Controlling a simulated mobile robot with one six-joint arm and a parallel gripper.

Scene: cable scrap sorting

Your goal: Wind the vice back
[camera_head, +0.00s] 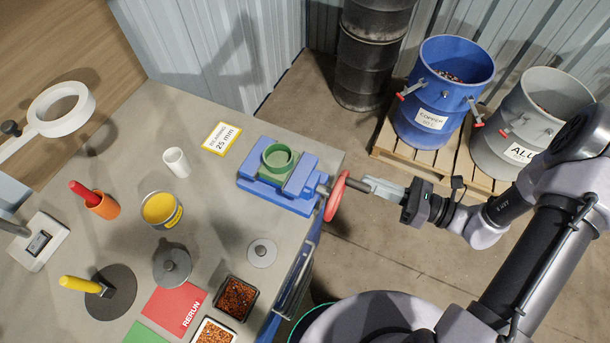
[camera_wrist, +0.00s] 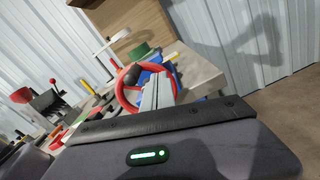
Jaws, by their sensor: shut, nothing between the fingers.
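The blue vice (camera_head: 310,163) sits at the right edge of the bench, with a green ring-shaped part (camera_head: 278,158) between its jaws. Its red handwheel (camera_head: 335,196) overhangs the bench edge and carries a dark handle knob. My gripper (camera_head: 368,184) is shut and empty, with its fingertips close to the handwheel and its knob; I cannot tell whether they touch. In the wrist view the red handwheel (camera_wrist: 122,92) appears around and behind the fingers (camera_wrist: 157,88), with the dark knob (camera_wrist: 131,75) left of them. The blue vice body (camera_wrist: 150,68) is partly hidden behind the wheel.
The bench (camera_head: 225,185) holds a white cup (camera_head: 176,162), a yellow tin (camera_head: 161,209), a "BEARING 25 mm" card (camera_head: 221,138) and trays of copper granules (camera_head: 236,298). A blue drum (camera_head: 440,95) and a grey drum (camera_head: 530,120) stand on a pallet behind my arm.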

